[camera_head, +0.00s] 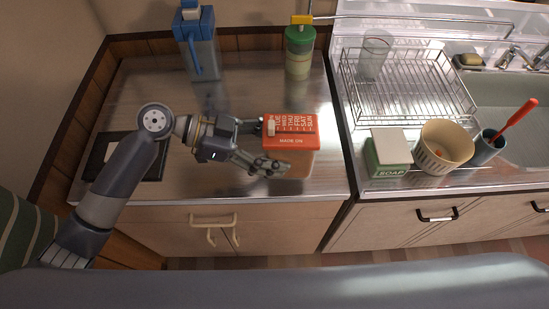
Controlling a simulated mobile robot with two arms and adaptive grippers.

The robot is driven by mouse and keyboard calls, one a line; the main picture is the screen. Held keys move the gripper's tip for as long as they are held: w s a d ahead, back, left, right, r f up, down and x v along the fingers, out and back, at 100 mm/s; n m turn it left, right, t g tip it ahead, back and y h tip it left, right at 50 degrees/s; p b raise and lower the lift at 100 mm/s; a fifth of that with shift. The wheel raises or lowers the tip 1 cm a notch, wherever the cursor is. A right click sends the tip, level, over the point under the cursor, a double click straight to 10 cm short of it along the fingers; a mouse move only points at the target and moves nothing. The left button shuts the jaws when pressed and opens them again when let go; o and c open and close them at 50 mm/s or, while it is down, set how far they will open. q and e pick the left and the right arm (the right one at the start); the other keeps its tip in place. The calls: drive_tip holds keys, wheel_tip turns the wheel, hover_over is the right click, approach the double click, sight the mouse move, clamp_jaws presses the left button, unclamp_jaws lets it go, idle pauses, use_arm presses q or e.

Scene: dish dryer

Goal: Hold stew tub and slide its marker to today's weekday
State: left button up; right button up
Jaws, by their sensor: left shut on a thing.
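The stew tub (302,160) sits near the front edge of the steel counter, right of centre. It has a red lid (290,141) with a row of weekday names and the words "MADE ON". A small white marker (271,128) is at the left end of the weekday row. My left gripper (262,146) is at the tub's left side, shut on it, with one finger toward the back and the other along the front. My right gripper is not in view.
A blue pitcher (202,55) and a green-lidded jar (298,62) stand at the back. A dark flat object (150,165) lies left.

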use_arm(q)
drive_tip(key=w+b, duration=0.4)
drive_tip(key=w, duration=0.4)
drive_tip(key=shift+r, duration=0.15)
drive_tip(key=shift+d, duration=0.1)
idle(0.4)
drive_tip(key=shift+f+b, duration=1.15)
drive_tip(key=shift+b, duration=0.05)
drive_tip(key=shift+f, duration=0.25)
drive_tip(key=shift+f+b, duration=0.75)
drive_tip(key=shift+b, duration=0.1)
drive_tip(key=shift+f+b, duration=0.35)
